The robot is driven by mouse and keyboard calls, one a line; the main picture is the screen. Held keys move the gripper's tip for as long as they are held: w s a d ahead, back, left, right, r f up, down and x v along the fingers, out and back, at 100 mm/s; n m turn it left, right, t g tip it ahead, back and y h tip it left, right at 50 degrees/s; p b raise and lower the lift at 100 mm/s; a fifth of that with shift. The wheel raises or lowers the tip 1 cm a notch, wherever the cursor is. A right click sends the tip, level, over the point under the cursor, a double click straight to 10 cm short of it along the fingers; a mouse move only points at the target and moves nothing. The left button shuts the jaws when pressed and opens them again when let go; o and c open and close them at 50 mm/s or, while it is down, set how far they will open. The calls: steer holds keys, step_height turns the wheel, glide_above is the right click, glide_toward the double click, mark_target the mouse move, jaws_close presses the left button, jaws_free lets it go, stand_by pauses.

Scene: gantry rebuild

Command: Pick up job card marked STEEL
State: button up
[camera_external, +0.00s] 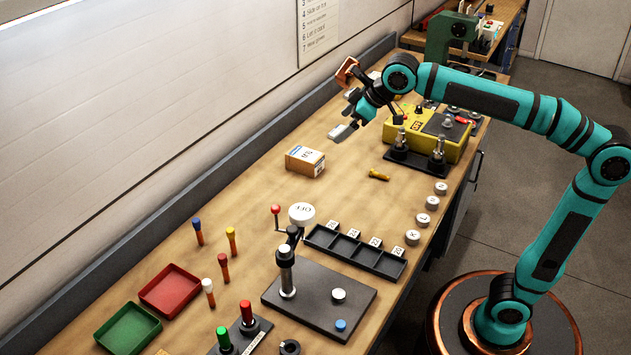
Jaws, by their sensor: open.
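My gripper (349,101) is over the far part of the bench, at the back near the wall-side ledge. Its jaws are open and seen from the side. No card with the word STEEL can be made out. Small pale pieces (353,94) show behind and between the jaws, partly hidden by my gripper; I cannot tell whether they are cards or read any marking on them. I cannot tell how far the jaws are above the bench.
A yellow box (456,148) with dark fittings stands right of my gripper. A cardboard box (305,161) sits nearer. A dark tray with compartments (322,237), a lever fixture (287,275), red (171,268) and green (107,336) trays and several coloured-top pegs fill the near bench.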

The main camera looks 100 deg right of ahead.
steer(key=s+d+f+m+g+y, duration=0.1)
steer(key=d+f+g, duration=0.1)
steer(key=d, duration=0.8)
steer(key=s+d+f+m+g+y, duration=0.1)
steer(key=d+g, duration=0.1)
steer(key=d, duration=0.8)
steer(key=m+g+y, duration=0.2)
steer(key=g, duration=0.1)
glide_above(340, 127)
steer(key=a, duration=0.3)
step_height(340, 127, down, 4)
steer(key=f, duration=1.2)
steer(key=shift+w+a+f, duration=0.1)
steer(key=shift+w+a, duration=0.05)
steer(key=shift+a, duration=0.05)
steer(key=shift+w+d+f, duration=0.1)
steer(key=shift+d+f, duration=0.1)
steer(key=shift+f, duration=1.15)
steer(key=shift+w+d+f, duration=0.1)
steer(key=shift+d+f, duration=0.05)
steer(key=shift+f, duration=1.15)
steer(key=c, duration=1)
